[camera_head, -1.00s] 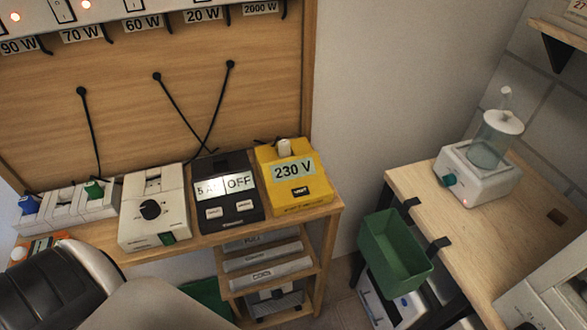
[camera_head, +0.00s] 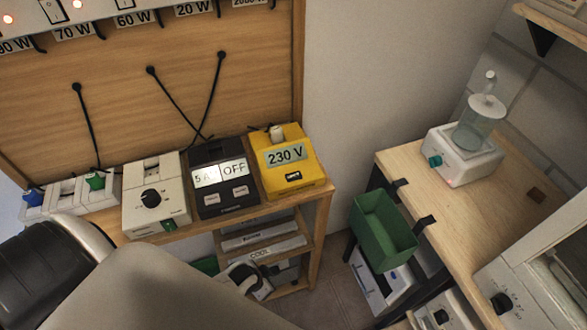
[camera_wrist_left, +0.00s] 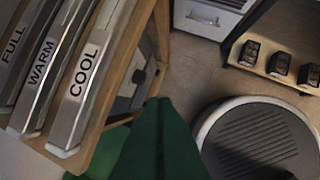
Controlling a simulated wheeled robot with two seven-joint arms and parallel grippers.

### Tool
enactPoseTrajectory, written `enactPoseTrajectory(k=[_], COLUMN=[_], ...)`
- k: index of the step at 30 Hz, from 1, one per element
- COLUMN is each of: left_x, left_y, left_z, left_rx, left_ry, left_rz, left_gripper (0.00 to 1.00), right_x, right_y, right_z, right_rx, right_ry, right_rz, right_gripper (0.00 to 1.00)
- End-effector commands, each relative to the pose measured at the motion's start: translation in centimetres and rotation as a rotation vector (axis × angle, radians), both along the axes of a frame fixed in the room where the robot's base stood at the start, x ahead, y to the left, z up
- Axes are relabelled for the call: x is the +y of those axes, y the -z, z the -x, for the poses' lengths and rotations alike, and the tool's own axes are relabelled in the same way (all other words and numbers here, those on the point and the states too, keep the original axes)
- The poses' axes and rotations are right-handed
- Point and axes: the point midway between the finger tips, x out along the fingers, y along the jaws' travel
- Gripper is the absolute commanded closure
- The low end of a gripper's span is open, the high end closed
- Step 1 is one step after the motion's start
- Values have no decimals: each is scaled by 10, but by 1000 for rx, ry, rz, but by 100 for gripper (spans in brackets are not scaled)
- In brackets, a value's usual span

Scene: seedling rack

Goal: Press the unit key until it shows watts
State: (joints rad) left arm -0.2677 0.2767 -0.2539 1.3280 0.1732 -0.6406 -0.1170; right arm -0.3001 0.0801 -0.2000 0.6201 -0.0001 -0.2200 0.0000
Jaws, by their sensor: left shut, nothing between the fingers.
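The yellow meter (camera_head: 290,183) stands at the right end of the wooden bench in the head view. Its display (camera_head: 286,155) reads 230 V, and a dark key (camera_head: 293,177) sits below the display. The label on the key is too small to read surely. My left gripper (camera_wrist_left: 161,105) shows in the wrist view as two green fingers, shut with nothing between them. It is low, beside the labelled trays and away from the meter's key. In the head view my left arm comes in from the left, and its fingertips cannot be made out. My right gripper is not in view.
A black device (camera_head: 224,205) reading 5 A and OFF stands left of the meter, with a white dial box (camera_head: 155,218) beyond it. Trays labelled FULL, WARM and COOL (camera_wrist_left: 80,90) are under the bench. A green bin (camera_head: 385,230) hangs from the right table (camera_head: 470,220).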

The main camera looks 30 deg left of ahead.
Motion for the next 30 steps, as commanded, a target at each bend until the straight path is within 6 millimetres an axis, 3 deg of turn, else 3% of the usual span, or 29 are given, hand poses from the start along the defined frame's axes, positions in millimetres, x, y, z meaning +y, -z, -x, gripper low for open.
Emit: enactPoseTrajectory(k=[1,6,18,23,30], left_x=[-2,-17,-51,-46,-18], left_y=[-27,-101,-256,-316,-390], left_z=[-15,-51,-91,-126,-160], left_rx=[-26,-90,-230,-346,-463], left_ry=[23,103,353,583,834], left_rz=[3,20,36,-4,-82], left_gripper=[100,100,100,100,100], right_x=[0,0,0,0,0], right_y=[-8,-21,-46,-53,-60], right_z=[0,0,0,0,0], right_rx=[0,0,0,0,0], right_ry=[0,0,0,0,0], right_rz=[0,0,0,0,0], right_gripper=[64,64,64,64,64])
